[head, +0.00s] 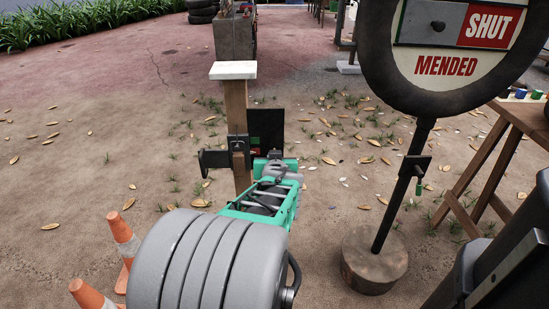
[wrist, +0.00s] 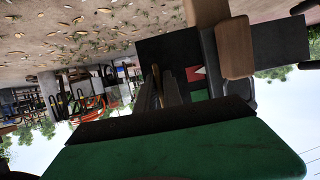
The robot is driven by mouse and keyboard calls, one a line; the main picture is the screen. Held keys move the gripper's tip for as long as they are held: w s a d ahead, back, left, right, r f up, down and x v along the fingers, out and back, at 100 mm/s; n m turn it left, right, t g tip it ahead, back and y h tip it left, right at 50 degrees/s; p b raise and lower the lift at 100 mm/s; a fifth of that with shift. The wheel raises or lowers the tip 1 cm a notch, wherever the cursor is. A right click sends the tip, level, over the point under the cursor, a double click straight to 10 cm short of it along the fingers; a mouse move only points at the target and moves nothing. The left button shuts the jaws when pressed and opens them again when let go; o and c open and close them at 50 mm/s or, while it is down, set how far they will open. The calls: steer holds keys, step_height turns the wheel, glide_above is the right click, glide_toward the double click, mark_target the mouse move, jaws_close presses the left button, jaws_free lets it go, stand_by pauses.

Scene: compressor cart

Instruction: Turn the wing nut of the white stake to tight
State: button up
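The white stake is a wooden post (head: 237,105) with a flat white cap (head: 233,70), upright on the dirt ahead. A dark metal fitting (head: 213,159) crosses the post below the cap. A small dark part on its front (head: 238,146) may be the wing nut, but it is too small to be sure. A black plate with green and red patches (head: 270,128) is behind at the right; it also shows in the wrist view (wrist: 170,50). My gripper (head: 268,158) is at the post's right side, near the fitting. Its fingers (wrist: 163,88) are dark, and their gap is unclear.
A round sign reading SHUT and MENDED (head: 440,65) stands on a pole in a round base (head: 375,260) at right. A wooden trestle table (head: 490,165) is at far right. Orange cones (head: 122,232) are at lower left. Open dirt lies left of the stake.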

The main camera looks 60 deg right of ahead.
steer(key=o, duration=0.4)
steer(key=shift+c, duration=0.2)
steer(key=shift+s+a+r, duration=0.1)
steer(key=shift+a+r, duration=0.05)
steer(key=p+v, duration=0.2)
steer(key=v, duration=0.5)
steer(key=shift+a, duration=0.15)
